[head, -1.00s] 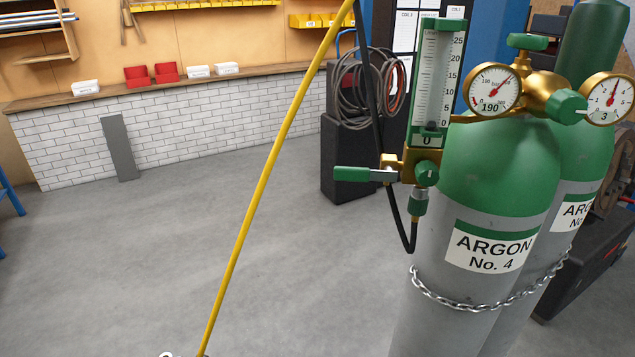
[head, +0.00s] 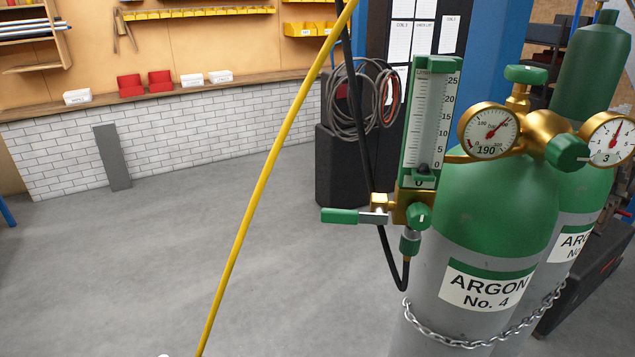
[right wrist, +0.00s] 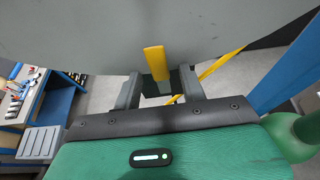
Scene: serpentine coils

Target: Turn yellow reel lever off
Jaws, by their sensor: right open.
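My right gripper (right wrist: 160,82) is open, with one finger on each side of the lever's lower end. The lever looks to lie between the fingers; I cannot tell whether either finger touches it. The lever's lower mount is partly hidden between the fingers. A yellow hose (head: 262,180) runs steeply across the head view, and a yellow hose (right wrist: 220,65) also shows behind the right finger. The head view shows neither gripper and no yellow lever. My left gripper is not in view.
Green and grey argon cylinders (head: 497,215) stand chained at the right, with gauges and a flowmeter (head: 430,120). A green-handled lever (head: 340,216) sticks out left from it. A black hose hangs below. The grey floor (head: 130,270) at left is clear.

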